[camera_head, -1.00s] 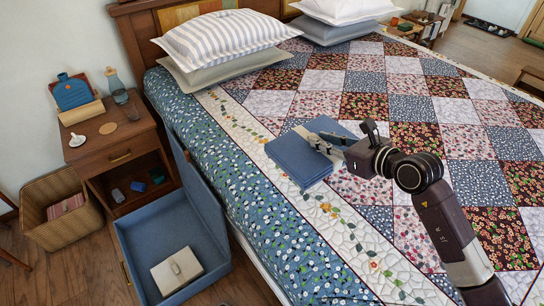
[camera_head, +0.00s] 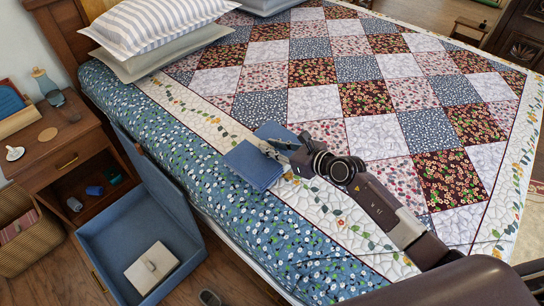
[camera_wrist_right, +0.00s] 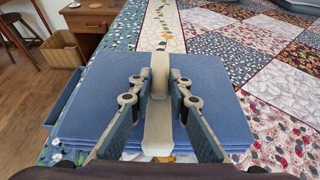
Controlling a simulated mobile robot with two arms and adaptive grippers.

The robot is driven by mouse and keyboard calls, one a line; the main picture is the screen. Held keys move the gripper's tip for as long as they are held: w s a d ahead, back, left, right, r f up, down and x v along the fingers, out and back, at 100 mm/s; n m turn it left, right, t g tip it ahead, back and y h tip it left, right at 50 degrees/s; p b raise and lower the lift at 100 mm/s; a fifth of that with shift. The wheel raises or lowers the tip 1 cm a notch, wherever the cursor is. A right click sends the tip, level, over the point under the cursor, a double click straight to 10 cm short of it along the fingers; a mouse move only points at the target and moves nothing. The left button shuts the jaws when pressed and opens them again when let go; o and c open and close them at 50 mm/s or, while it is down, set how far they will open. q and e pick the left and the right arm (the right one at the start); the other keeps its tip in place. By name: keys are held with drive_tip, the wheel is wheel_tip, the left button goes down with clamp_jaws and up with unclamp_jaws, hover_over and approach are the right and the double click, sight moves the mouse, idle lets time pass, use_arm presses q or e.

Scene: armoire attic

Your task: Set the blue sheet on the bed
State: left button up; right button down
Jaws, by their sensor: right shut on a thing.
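The blue sheet (camera_head: 252,166) is a folded blue bundle over the near side of the bed, by the border of the patchwork quilt (camera_head: 375,140). My right gripper (camera_head: 270,150) is shut on it. In the right wrist view, the fingers of my right gripper (camera_wrist_right: 158,110) close on a pale band in the middle of the folded blue sheet (camera_wrist_right: 98,98), with blue cloth on both sides. I cannot tell whether the sheet touches the quilt. My left gripper is not in view.
Striped and grey pillows (camera_head: 160,28) lie at the headboard. A wooden nightstand (camera_head: 60,150) stands left of the bed, with a wicker basket (camera_head: 28,245) beside it. An open blue box (camera_head: 180,215) with a cream item (camera_head: 150,268) inside sits on the floor. Most of the quilt is clear.

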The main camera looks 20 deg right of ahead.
drive_tip(key=shift+f+b, duration=0.55)
drive_tip(key=shift+f, duration=1.25)
drive_tip(key=shift+f, duration=0.2)
drive_tip(key=c, duration=1.8)
unclamp_jaws()
